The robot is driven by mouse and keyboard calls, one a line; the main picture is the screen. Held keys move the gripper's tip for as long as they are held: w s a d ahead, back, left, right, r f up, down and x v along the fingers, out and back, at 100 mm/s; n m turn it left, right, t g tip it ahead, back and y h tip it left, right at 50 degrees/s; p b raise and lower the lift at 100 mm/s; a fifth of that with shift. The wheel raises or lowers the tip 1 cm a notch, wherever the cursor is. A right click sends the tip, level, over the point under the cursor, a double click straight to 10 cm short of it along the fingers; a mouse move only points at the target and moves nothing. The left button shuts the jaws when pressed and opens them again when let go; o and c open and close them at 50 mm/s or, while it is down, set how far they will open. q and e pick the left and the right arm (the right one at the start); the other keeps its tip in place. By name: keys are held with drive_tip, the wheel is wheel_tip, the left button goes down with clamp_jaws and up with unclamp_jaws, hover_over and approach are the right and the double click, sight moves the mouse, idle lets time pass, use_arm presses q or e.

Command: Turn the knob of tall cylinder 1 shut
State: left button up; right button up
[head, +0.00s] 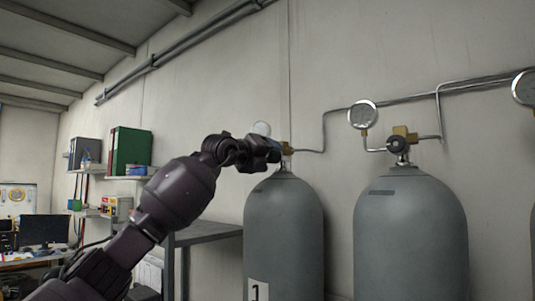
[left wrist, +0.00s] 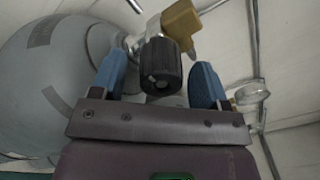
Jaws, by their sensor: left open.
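Tall cylinder 1 (head: 284,230) is a grey gas bottle with a white label marked 1, in the middle of the head view. Its body also shows at the left of the left wrist view (left wrist: 50,65). Its black ribbed knob (left wrist: 160,66) sits on a brass valve (left wrist: 182,28). My left gripper (head: 273,152) is at the valve in the head view and hides the knob there. In the left wrist view its two blue fingers (left wrist: 158,80) are open, one on each side of the knob, with gaps visible. My right gripper is in neither view.
A second grey cylinder (head: 411,235) with a black knob (head: 396,145) and a gauge (head: 362,114) stands to the right. Metal pipes (head: 325,125) run along the wall. A grey table (head: 205,232) stands left of cylinder 1, with shelves (head: 125,177) beyond it.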

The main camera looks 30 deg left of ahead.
use_arm(q)
drive_tip(key=shift+w, duration=0.1)
drive_tip(key=shift+c, duration=0.6)
drive_tip(key=c, duration=0.8)
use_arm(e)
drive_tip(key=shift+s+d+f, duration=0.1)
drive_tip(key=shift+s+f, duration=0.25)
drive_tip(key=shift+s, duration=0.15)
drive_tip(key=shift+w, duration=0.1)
